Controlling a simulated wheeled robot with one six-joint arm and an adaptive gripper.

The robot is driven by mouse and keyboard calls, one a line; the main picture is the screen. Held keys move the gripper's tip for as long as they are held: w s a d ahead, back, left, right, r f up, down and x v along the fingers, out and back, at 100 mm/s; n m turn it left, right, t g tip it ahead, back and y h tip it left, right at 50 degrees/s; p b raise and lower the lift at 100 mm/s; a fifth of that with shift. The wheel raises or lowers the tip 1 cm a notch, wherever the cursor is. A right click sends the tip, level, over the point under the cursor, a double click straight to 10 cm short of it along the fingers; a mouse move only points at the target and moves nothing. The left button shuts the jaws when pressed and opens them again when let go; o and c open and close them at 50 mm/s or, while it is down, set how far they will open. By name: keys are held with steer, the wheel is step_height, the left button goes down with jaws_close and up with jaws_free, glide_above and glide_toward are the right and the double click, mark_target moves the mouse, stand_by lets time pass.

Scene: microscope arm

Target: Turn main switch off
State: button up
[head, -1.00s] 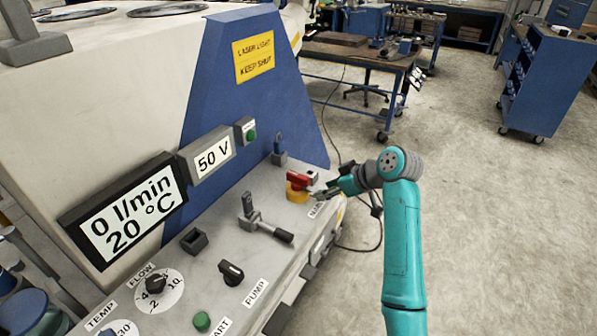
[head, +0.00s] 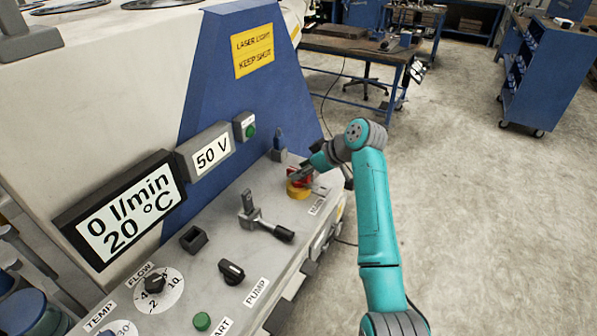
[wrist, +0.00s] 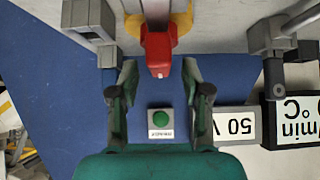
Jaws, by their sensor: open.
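The main switch is a red handle on a yellow round base (head: 297,190), near the right end of the grey console, by the label MAIN (head: 317,207). In the wrist view its red handle (wrist: 158,54) lies between my two fingers, with the yellow base (wrist: 180,24) behind it. My gripper (wrist: 158,75) is open, one finger on each side of the handle; I cannot tell whether either touches it. In the head view my gripper (head: 303,176) is over the switch and partly hides the red handle.
A green button (head: 250,131) and the 50 V display (head: 212,157) are on the wall behind.

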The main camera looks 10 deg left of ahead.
steer(key=shift+x, duration=0.9)
jaws_close()
